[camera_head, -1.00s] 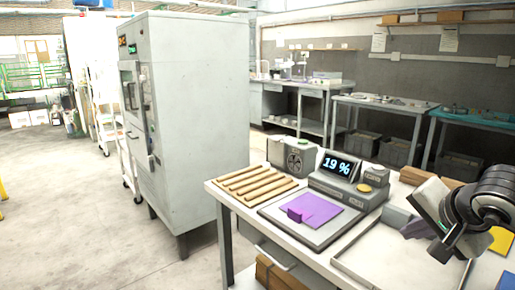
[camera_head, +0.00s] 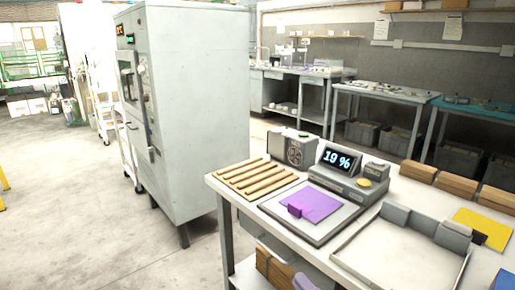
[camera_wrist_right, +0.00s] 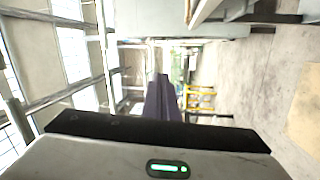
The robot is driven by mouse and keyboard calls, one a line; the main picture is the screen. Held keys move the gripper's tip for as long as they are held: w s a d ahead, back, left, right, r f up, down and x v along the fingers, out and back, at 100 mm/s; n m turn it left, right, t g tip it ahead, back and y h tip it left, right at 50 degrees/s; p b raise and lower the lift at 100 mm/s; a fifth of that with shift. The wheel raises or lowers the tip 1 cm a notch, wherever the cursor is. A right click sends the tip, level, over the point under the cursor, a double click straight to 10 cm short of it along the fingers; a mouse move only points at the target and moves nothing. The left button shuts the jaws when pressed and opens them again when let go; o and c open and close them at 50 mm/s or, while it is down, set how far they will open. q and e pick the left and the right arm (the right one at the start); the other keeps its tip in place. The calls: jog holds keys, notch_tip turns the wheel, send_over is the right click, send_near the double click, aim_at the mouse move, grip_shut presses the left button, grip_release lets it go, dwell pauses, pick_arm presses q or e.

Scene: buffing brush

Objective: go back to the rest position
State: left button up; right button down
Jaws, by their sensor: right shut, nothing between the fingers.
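My right gripper (camera_wrist_right: 160,88) shows in the right wrist view. Its dark purple-grey fingers are together and nothing is between them. Behind them the wrist view shows the floor and shelving turned on its side, with no work object near the fingertips. In the head view the right arm is no longer over the workbench (camera_head: 232,243), and I cannot clearly make out its gripper there. My left gripper is not in view.
The bench holds a slatted wooden rack (camera_head: 255,178), a scale (camera_head: 345,188) reading 19 % with a purple piece (camera_head: 313,206) on its plate, a shallow tray (camera_head: 345,262), brown blocks (camera_head: 457,186) and a yellow sheet (camera_head: 484,227).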

jog(key=s+d+f+m+g+h, duration=0.1)
jog(key=s+d+f+m+h, duration=0.15)
jog(key=f+m, duration=0.35)
jog(key=s+d+f+m+g+h, duration=0.1)
jog(key=s+d+f+m+h, duration=0.15)
jog(key=f+m+h, duration=0.35)
jog(key=s+d+f+m+g, duration=0.1)
jog(key=s+f+m+g, duration=0.5)
jog(key=s+f, duration=0.7)
jog(key=shift+d+f+m+p, duration=0.2)
jog(key=shift+f+m+p, duration=0.25)
jog(key=shift+f+m, duration=0.6)
